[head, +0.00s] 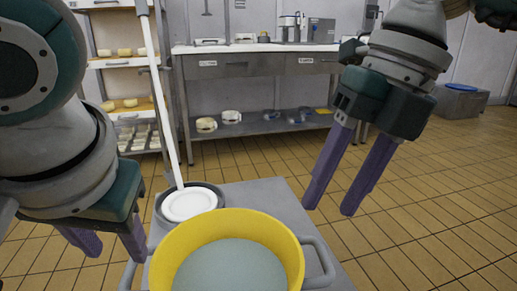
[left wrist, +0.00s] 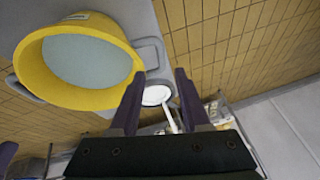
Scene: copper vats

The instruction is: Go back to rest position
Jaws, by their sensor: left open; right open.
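My left gripper (head: 112,243) is open and empty at the lower left of the head view, left of the yellow tub. It also shows in the left wrist view (left wrist: 158,103), with its two fingers apart. My right gripper (head: 331,201) is open and empty at the right of the head view, with its purple fingers pointing down over the floor. No object is in contact with the fingers of either gripper that I can see.
A yellow tub (head: 280,228) with pale liquid stands on a grey cart (head: 257,193). Behind it a white disc (head: 190,204) with a long white rod (head: 163,100) sits in a grey round container. A metal table (head: 255,65) and a cheese rack (head: 124,62) stand behind.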

